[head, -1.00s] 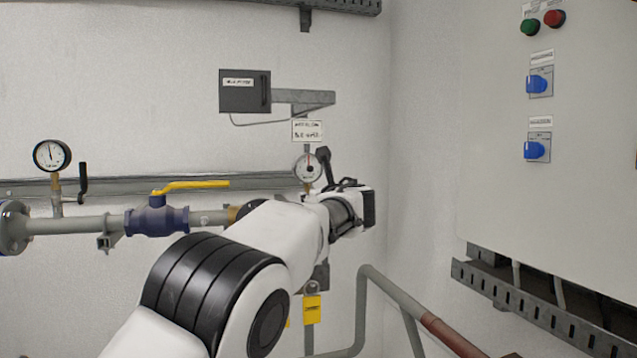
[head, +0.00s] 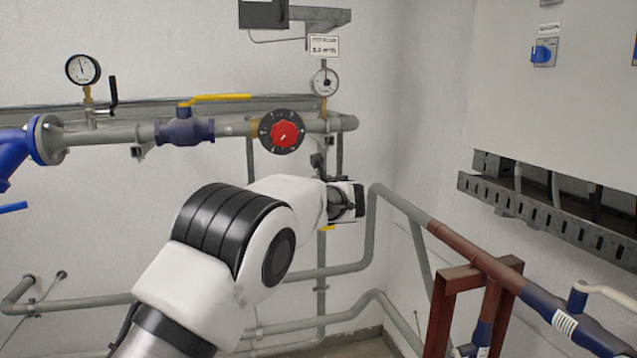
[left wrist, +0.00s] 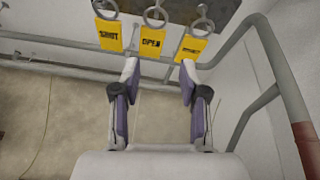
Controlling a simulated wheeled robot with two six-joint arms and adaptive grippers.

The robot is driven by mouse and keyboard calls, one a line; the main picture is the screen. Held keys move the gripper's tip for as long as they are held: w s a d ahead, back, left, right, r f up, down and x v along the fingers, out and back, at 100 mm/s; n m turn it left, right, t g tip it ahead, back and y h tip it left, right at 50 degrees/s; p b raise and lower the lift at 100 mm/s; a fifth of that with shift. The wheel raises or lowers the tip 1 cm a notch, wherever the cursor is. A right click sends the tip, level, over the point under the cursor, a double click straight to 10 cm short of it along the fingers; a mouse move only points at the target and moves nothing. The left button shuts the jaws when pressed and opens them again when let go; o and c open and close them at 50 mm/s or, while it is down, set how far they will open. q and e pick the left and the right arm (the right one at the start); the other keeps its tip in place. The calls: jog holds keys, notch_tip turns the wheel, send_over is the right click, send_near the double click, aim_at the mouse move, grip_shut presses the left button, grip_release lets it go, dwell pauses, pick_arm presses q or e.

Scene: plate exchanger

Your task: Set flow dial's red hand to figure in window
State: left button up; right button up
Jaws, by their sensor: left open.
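A black dial with a red knob (head: 283,132) sits on the grey pipe in the head view. The knob has a small pale mark whose reading I cannot make out. Just above the pipe, a small white gauge (head: 325,82) has a thin red mark near its top. A dark box (head: 263,12) on the wall is cut off by the top edge; no figure shows on it. My left gripper (head: 345,203) is below and right of the dial, apart from it. In the left wrist view the left gripper (left wrist: 159,75) is open and empty. My right gripper is not in view.
Yellow tags (left wrist: 154,45) hang from rings beyond the left fingers. A yellow-handled valve (head: 185,130) and another gauge (head: 83,69) are left of the dial. A white sign (head: 324,46) is above the small gauge. Grey pipes (head: 372,225) and a cabinet (head: 545,100) are at right.

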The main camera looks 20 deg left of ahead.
pick_arm(q)
notch_tip(320, 180, down, 6)
jog(key=s+g, duration=0.1)
jog(key=shift+s+a+b, duration=0.2)
jog(key=shift+a+b, duration=0.1)
jog(key=shift+b, duration=0.15)
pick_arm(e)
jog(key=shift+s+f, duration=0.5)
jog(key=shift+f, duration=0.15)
pick_arm(q)
jog(key=shift+f, duration=0.1)
